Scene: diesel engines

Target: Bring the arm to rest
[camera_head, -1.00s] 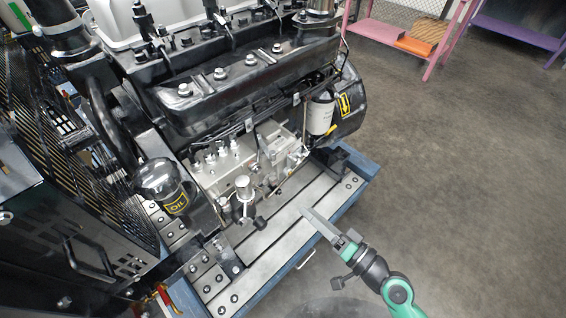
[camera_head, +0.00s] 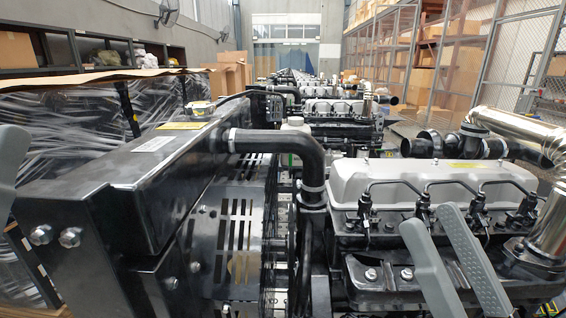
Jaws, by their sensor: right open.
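My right gripper (camera_head: 432,224) is at the lower right of the head view, close to the camera. Its two grey fingers point up and stand apart, with nothing between them. They appear in front of the nearest diesel engine (camera_head: 431,178); I cannot tell the distance between them. A single grey finger of my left gripper (camera_head: 12,165) shows at the left edge. The rest of that gripper is out of frame. The engine has a silver-grey top cover, black fuel lines and a large black radiator housing (camera_head: 130,190) on the left.
A thick black hose (camera_head: 270,141) runs from the radiator housing to the engine. A shiny metal pipe (camera_head: 520,125) stands at the right. More engines (camera_head: 335,118) line up behind. Shelves (camera_head: 80,50) line the left wall, and mesh racks with cartons (camera_head: 440,70) the right.

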